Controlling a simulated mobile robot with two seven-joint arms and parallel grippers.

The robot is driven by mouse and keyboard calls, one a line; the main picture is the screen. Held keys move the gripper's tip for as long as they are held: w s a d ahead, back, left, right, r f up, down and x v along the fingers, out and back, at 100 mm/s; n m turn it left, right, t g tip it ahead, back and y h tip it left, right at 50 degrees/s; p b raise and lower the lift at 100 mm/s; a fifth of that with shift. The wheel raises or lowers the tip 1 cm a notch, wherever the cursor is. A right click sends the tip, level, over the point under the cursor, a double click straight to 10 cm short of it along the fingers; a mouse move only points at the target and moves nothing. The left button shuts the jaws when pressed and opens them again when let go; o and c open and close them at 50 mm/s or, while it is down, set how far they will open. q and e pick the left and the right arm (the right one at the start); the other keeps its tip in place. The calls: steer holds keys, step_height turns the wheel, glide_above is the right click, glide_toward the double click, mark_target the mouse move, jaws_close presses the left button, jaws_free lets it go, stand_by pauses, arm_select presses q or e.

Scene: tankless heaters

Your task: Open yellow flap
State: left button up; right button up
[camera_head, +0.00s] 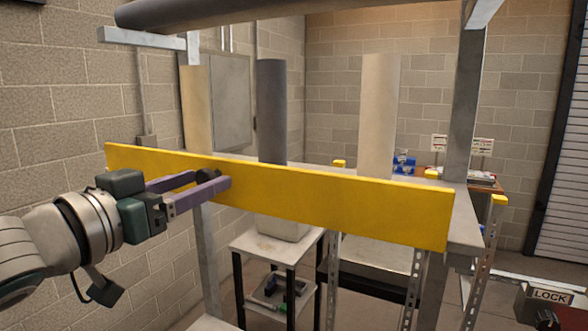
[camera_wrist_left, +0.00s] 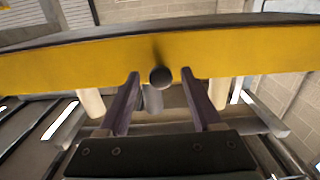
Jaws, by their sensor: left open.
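The yellow flap (camera_head: 330,202) is a long flat panel that runs across the front of a metal frame in the head view. It stands upright, its broad face towards me. A dark round knob (camera_wrist_left: 161,78) sticks out of the flap, which also shows in the left wrist view (camera_wrist_left: 90,62). My left gripper (camera_head: 222,180) comes in from the left with its purple fingers open at the flap. In the left wrist view the fingers stand on either side of the knob with a gap to each. My right gripper is not in view.
Upright pipes, one dark (camera_head: 271,110) and one beige (camera_head: 378,115), stand behind the flap. A grey metal post (camera_head: 465,100) rises at the right. A small table (camera_head: 262,243) stands below, and a box marked LOCK (camera_head: 548,297) is at the lower right.

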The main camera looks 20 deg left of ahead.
arm_select(q)
steer(key=shift+w, duration=0.2)
jaws_close()
stand_by(0.5)
stand_by(0.9)
